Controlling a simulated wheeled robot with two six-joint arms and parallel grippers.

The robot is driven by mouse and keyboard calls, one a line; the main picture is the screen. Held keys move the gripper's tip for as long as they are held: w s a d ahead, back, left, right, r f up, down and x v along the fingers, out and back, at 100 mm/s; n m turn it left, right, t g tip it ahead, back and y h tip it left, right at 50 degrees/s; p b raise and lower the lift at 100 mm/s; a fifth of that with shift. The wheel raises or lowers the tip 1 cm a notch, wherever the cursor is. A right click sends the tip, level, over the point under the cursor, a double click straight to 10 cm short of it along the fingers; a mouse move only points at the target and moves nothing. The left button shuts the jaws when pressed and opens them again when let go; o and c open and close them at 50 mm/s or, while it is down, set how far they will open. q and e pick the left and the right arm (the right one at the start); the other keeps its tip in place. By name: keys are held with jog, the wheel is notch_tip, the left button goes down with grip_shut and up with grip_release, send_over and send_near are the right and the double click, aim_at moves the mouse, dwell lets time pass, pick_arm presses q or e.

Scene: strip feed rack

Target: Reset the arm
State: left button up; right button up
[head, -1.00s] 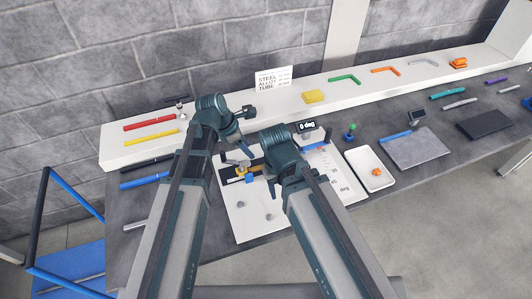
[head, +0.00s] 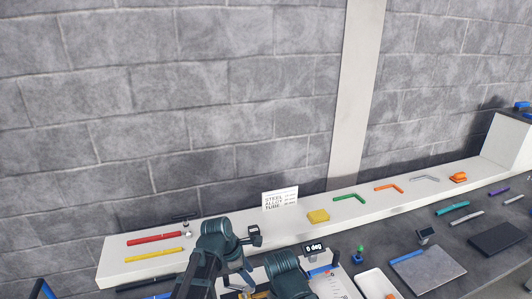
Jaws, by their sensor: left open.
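My left gripper (head: 245,270) is at the bottom centre of the head view, below my dark teal left wrist. It is open, and I see nothing held in it. My right wrist shows at the bottom edge beside it, but its jaws are out of view. A small display reading "0 deg" (head: 314,247) stands just behind my right wrist. A white board (head: 335,286) with markings shows below the display, mostly cut off.
A white shelf (head: 235,225) along the wall carries a red tube (head: 154,239), a yellow tube (head: 153,255), a yellow block (head: 318,216), a sign (head: 280,199) and bent tubes. On the bench to the right are a white tray (head: 372,280), a grey plate (head: 428,270) and a dark plate (head: 497,240).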

pick_arm(q)
jog(key=s+f+m+y+b, duration=0.1)
jog(key=s+f+m+y, duration=0.1)
jog(key=s+m, duration=0.5)
jog(key=s+a+f+m+g+y+b, duration=0.1)
jog(key=s+m, duration=0.6)
jog(key=m, duration=0.9)
jog(key=shift+f+m+y+b, duration=0.4)
jog(key=shift+f+y+b, duration=0.35)
jog(key=shift+f+y, duration=0.35)
